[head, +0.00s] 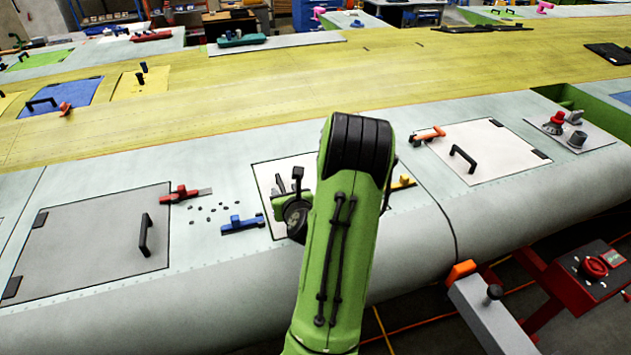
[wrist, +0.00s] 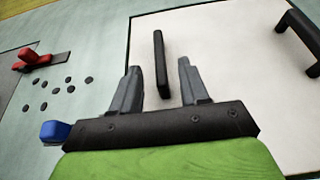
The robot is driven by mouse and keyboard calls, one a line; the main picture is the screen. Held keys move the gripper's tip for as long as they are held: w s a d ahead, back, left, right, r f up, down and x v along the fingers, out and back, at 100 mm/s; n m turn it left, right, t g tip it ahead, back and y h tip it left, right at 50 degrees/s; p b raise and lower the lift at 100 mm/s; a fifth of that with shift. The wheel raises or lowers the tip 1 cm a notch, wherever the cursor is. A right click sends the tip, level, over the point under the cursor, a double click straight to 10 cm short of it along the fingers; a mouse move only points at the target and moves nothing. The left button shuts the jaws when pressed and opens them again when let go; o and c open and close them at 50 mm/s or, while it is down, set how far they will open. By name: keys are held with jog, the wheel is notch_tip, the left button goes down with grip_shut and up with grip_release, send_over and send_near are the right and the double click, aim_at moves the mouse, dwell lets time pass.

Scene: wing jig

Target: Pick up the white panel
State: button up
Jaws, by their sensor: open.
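The white panel (wrist: 225,75) lies in the pale wing skin, bounded by a dark seam. In the head view its white surface (head: 268,180) is largely hidden behind my green arm. My gripper (wrist: 160,67) is open over the panel's left part. A slim black upright bar (wrist: 161,64) on the panel appears between the two grey fingers, with gaps on both sides; contact cannot be told. A black handle (wrist: 303,38) stands farther right on the panel. In the head view my gripper is partly covered by the arm.
A blue clamp (head: 242,224) and red clamp (head: 182,194) lie left of the panel, near several dark pieces. A grey panel (head: 90,245) is at far left. Another white panel (head: 490,148) with a handle lies right, beside an orange clamp (head: 428,135).

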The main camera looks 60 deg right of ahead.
aim_at(284, 190)
jog(key=x, duration=0.4)
jog(key=shift+w+d+f+p, duration=0.15)
jog(key=shift+f+p, duration=0.1)
jog(key=shift+p, duration=0.1)
jog(key=shift+c, duration=0.7)
grip_shut()
jog(key=shift+r, duration=0.1)
